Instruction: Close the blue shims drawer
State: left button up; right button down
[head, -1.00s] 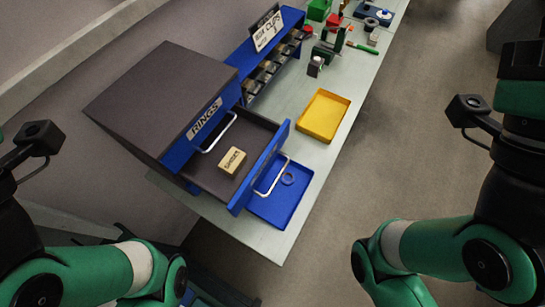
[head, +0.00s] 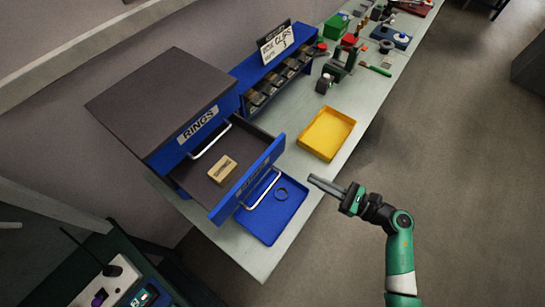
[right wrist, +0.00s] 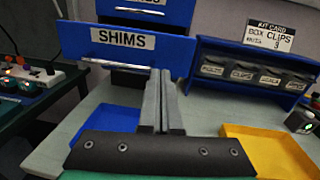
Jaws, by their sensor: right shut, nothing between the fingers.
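The blue shims drawer (head: 232,199) is the lower drawer of the dark-topped cabinet (head: 160,100) and stands pulled out. A small tan box (head: 222,169) lies inside it. Its white handle (head: 264,188) is on the front panel. In the right wrist view the drawer front (right wrist: 108,54) bears the label SHIMS and faces the camera. My right gripper (head: 313,180) is shut and empty, to the right of the drawer front and apart from it in the head view. Its fingers (right wrist: 160,80) point toward the front in the wrist view. My left gripper is not in view.
A yellow tray (head: 326,133) sits to the right. The blue clips rack (head: 262,75) stands behind. The upper drawer labelled RINGS (head: 190,140) is shut.

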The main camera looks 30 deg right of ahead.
jog(key=s+d+f+m+h, duration=0.1)
jog(key=s+d+f, duration=0.1)
send_near(278, 152)
jog(key=shift+m+t+h, duration=0.3)
jog(key=shift+t, duration=0.1)
jog(key=x, duration=0.7)
jog(key=shift+s+a, duration=0.2)
jog(key=shift+a, duration=0.15)
